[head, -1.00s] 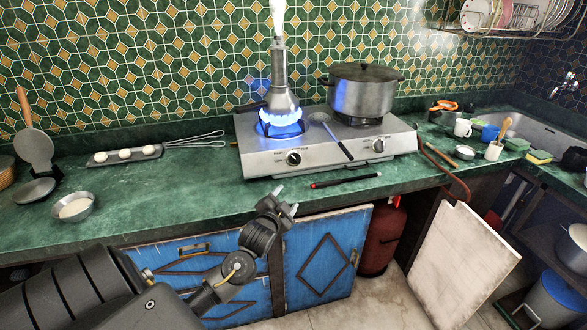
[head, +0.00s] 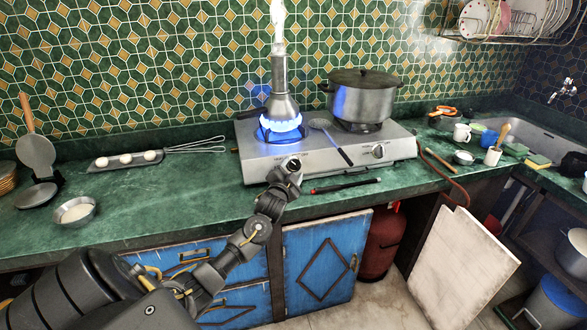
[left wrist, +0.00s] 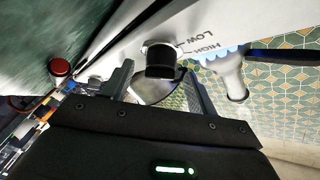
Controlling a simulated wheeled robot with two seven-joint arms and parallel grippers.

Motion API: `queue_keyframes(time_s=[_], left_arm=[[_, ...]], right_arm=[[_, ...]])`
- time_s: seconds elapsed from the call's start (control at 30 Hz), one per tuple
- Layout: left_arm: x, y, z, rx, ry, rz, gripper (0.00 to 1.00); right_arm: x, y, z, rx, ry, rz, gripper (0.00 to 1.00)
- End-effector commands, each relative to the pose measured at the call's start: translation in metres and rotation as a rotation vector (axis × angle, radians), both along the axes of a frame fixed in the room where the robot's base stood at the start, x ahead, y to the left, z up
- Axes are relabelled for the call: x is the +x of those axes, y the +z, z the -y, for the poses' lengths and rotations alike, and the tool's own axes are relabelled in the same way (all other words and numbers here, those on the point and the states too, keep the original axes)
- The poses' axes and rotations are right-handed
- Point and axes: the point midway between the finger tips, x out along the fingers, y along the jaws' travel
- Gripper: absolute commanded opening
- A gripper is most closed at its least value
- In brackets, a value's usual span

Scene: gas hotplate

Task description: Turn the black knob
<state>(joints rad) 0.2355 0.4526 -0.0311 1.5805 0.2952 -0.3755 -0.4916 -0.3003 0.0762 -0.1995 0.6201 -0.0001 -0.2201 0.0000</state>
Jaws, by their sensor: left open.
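The black knob (head: 291,163) is on the front of the silver gas hotplate (head: 330,165), below the lit left burner. In the left wrist view the black knob (left wrist: 160,60) shows between and just beyond my fingers, near the LOW and HIGH marks. My left gripper (head: 288,174) is right in front of the knob and partly hides it in the head view. In the left wrist view its two fingers (left wrist: 161,82) stand apart with nothing held. Whether they touch the knob cannot be told. My right gripper is not in view.
A metal pot (head: 279,85) stands over the blue flame, and a lidded pot (head: 362,97) is on the right burner. A second knob (head: 378,151) is further right. A black and red lighter (head: 345,186) lies on the green counter (head: 170,196) before the hotplate.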

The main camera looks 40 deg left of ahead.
Motion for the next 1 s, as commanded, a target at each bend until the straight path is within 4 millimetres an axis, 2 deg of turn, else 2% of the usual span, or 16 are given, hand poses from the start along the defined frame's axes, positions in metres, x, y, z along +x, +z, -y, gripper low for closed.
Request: queue_keyframes(time_s=[0.17,0.47,0.77,1.0], left_arm=[[0.0113,0.0003,-0.0044,0.001,-0.001,0.000,0.58],[0.0125,-0.0004,-0.0047,0.001,-0.001,0.000,0.57],[0.0125,-0.0005,-0.0044,0.001,-0.002,-0.001,0.18],[0.0123,0.0014,-0.0049,0.011,-0.011,-0.016,0.15]], right_arm=[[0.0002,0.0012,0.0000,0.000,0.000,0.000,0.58],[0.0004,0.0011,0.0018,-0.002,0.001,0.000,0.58],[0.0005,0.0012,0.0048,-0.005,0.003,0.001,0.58],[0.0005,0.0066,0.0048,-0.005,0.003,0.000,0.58]])
